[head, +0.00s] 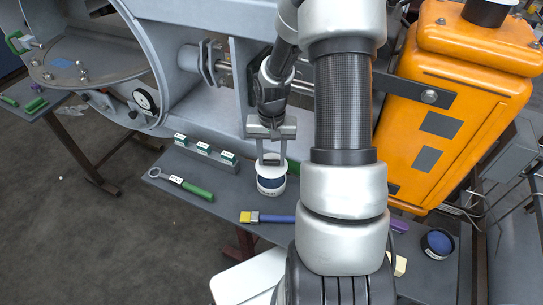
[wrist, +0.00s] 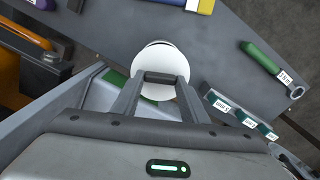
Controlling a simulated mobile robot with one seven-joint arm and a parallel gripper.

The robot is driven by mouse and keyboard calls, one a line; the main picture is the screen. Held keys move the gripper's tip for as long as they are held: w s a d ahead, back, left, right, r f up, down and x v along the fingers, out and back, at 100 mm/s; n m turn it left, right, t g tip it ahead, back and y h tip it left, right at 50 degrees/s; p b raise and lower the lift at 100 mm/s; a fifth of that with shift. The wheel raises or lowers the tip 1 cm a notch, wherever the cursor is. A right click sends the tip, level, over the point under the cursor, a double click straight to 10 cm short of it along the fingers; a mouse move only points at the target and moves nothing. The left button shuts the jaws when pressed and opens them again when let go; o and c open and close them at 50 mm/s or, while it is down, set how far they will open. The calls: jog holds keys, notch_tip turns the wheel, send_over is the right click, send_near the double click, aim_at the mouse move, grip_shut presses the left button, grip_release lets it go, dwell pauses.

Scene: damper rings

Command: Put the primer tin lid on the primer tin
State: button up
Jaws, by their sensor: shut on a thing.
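My gripper (head: 271,161) is shut on the primer tin lid (head: 263,168), a thin white disc. The lid also shows in the wrist view (wrist: 161,60), between the fingertips (wrist: 160,78). A white tin with a dark blue band (head: 271,186), seemingly the primer tin, stands on the bench right below the lid. In the wrist view only a sliver of its rim (wrist: 158,43) shows past the lid. The lid hides most of the tin's top. I cannot tell whether lid and tin touch.
A brush (head: 268,218) lies in front of the tin. A green-handled ring wrench (head: 182,184) and a rack with green labelled pieces (head: 207,154) are to the left. Another dark tin with a blue top (head: 437,243) stands at right. An orange housing (head: 455,100) rises behind.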

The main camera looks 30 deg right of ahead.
aim_at(271, 169)
jog(key=shift+f+b, duration=1.75)
jog(key=shift+f, duration=0.5)
jog(key=shift+f+b, duration=0.6)
jog(key=shift+f, duration=0.1)
jog(key=o, duration=1.1)
notch_tip(271, 169, up, 17)
jog(key=shift+r+p, duration=0.2)
jog(key=shift+p, duration=0.45)
